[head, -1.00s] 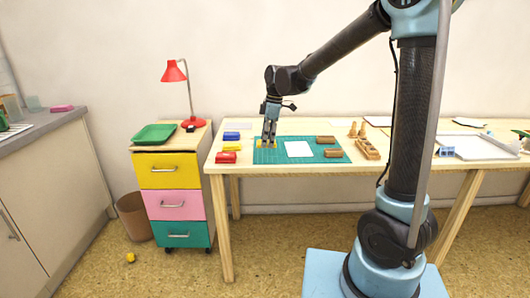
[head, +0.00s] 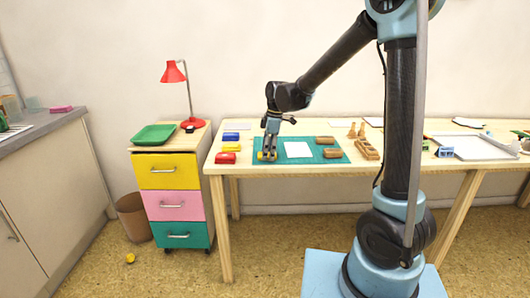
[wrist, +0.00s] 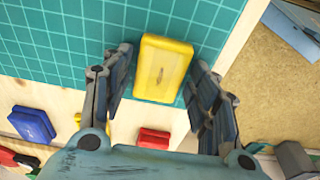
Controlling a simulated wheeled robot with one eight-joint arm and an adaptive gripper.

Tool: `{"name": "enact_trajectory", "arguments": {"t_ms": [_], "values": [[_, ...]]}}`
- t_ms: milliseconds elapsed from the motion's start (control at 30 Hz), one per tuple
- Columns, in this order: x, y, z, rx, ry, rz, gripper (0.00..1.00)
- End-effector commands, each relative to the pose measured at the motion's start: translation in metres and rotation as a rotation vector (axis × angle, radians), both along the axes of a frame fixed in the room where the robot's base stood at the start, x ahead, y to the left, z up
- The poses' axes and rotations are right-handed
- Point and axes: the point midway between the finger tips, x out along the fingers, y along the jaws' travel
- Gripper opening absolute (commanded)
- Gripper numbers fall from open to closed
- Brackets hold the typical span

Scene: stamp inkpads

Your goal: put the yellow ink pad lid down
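A yellow ink pad lid (wrist: 163,68) lies on the teal cutting mat (wrist: 60,35), near its front left corner in the head view. My gripper (head: 267,157) is low over that corner. In the wrist view my gripper's fingers (wrist: 160,75) stand on either side of the lid. A strip of mat shows between the left finger and the lid, and the right finger is very close to it. The gripper looks open. Another yellow piece (wrist: 78,120) is partly hidden behind the left finger, on the wood beside the mat.
A blue pad (head: 231,137) and a red pad (head: 226,158) lie left of the mat. White paper (head: 298,149) and brown blocks (head: 332,153) lie on the mat's right. The table's front edge is close to the lid.

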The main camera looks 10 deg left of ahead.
Motion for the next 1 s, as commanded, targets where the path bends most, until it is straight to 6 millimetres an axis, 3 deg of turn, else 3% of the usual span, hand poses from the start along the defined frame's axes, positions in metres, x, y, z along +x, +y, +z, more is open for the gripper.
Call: {"name": "enact_trajectory", "arguments": {"t_ms": [467,1000], "values": [[0.000,-0.001,0.008,0.000,0.000,0.000,0.63],[0.003,-0.014,0.097,0.000,0.000,0.000,0.63]]}}
